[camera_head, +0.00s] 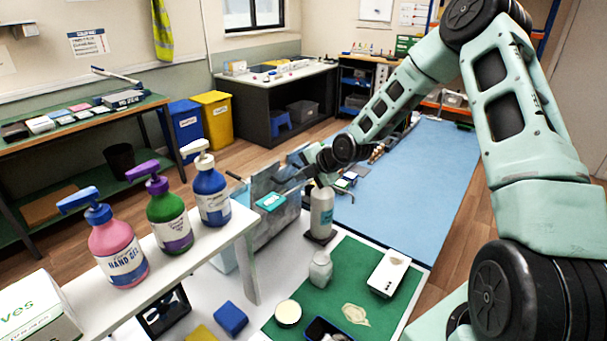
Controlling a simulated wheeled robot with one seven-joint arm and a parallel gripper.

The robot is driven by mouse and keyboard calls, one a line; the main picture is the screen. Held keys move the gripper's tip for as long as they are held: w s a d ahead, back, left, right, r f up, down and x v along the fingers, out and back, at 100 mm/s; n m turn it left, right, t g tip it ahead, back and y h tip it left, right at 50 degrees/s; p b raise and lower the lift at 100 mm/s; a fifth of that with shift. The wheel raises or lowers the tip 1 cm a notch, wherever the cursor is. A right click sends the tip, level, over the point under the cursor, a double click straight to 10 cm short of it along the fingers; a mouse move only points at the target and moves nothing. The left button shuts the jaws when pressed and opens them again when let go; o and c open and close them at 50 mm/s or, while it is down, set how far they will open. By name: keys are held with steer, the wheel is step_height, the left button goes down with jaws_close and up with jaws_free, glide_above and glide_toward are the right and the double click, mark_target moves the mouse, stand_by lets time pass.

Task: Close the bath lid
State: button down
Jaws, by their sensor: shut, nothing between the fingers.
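The bath (262,232) is a grey box on the white table, just right of the shelf with the pump bottles. A grey panel that looks like its lid (262,187) stands above its back part; its exact angle is hard to tell. A teal patch marks the bath's upper front. My arm reaches in from the right. My gripper (297,174) is at the bath's upper right, close to the panel and behind the white pump bottle. It looks shut and empty. Its fingertips are small and partly hidden, so I cannot tell whether they touch the panel.
A white pump bottle (321,212) stands close to the bath's right side. Pink, green and blue pump bottles stand on the raised white shelf (185,262).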

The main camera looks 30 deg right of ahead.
steer(key=shift+w+a+r+g+p, duration=0.2)
steer(key=shift+w+r+g+p, duration=0.15)
steer(key=shift+w+g, duration=0.1)
steer(key=shift+w+r, duration=0.15)
